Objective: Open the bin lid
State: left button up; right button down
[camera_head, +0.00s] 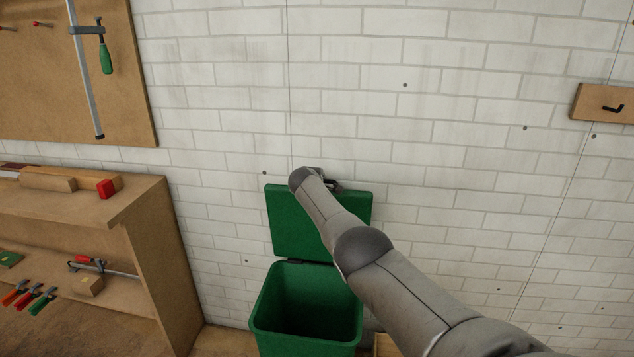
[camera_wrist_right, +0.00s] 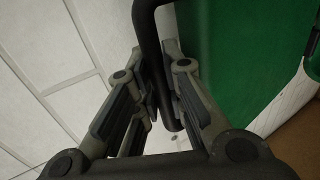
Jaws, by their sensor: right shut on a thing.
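The green bin (camera_head: 306,310) stands against the white brick wall with its mouth uncovered. Its green lid (camera_head: 295,225) is raised nearly upright behind the opening, close to the wall. My right arm reaches across from the lower right, and my right gripper (camera_head: 325,182) is at the lid's top edge, mostly hidden behind the wrist. In the right wrist view, my right gripper (camera_wrist_right: 158,105) is shut on a dark bar handle (camera_wrist_right: 153,45) beside the green lid (camera_wrist_right: 245,60). My left gripper is not in view.
A wooden workbench (camera_head: 155,205) with a shelf of clamps and blocks stands left of the bin. A pegboard (camera_head: 60,90) with a hanging clamp is above it. A small wooden hook board (camera_head: 603,103) is on the wall at right.

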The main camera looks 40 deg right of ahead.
jog(key=shift+w+r, duration=0.1)
jog(key=shift+r, duration=0.05)
dwell(0.3)
jog(key=c, duration=1.5)
grip_release()
jog(key=shift+v, duration=6.15)
jog(key=shift+w, duration=0.1)
